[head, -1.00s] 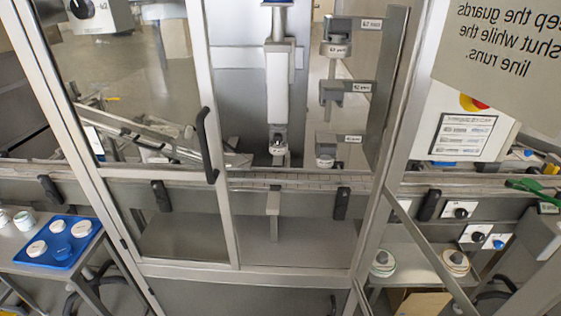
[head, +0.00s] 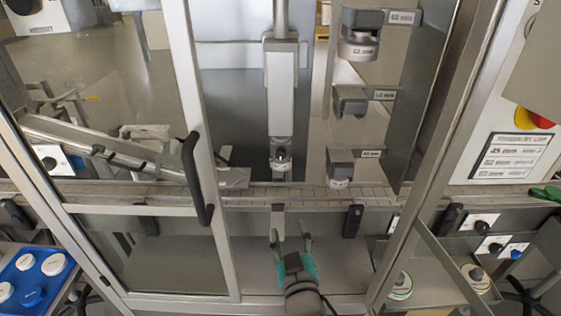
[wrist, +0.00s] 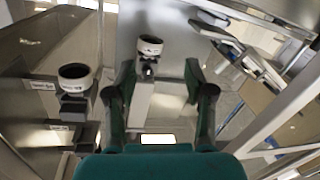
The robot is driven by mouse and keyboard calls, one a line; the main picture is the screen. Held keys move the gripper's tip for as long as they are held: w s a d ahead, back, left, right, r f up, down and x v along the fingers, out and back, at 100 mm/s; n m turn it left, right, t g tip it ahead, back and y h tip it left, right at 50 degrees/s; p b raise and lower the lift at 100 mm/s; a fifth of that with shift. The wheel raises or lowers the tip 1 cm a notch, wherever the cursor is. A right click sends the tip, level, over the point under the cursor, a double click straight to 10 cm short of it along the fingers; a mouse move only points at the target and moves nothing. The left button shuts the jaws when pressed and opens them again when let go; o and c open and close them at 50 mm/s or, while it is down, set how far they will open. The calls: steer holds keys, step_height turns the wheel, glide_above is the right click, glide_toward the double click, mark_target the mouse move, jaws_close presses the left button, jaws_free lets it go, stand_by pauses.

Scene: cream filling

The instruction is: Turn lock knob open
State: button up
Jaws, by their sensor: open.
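The filling column (head: 280,85) stands upright behind the guard frame in the head view. At its lower end is a small dark knob-like part (head: 281,156), which looks like the lock knob; its turn position is too small to read. In the wrist view a white ring-shaped nozzle (wrist: 150,45) shows with a dark knob-like part (wrist: 148,69) by it. My gripper (head: 290,240) is below the column in the head view, pointing up, with its green fingers apart. In the wrist view my gripper (wrist: 162,75) is open and empty, with the knob-like part between the fingers but apart from them.
Labelled holders with nozzles (head: 358,50) stand right of the column. A conveyor (head: 320,195) crosses behind the gripper. The glazed guard door with a black handle (head: 195,175) is at left. A blue tray (head: 10,272) with white tubs is at lower left.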

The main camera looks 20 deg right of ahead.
mark_target(281, 155)
steer(key=w+r+m+h, duration=0.3)
steer(key=w+r, duration=0.2)
steer(key=r, duration=0.5)
steer(key=x, duration=1.1)
steer(key=shift+w+a+r, duration=0.1)
steer(key=shift+a, duration=0.35)
steer(key=shift+c, duration=0.3)
steer(key=shift+n, duration=0.3)
jaws_close()
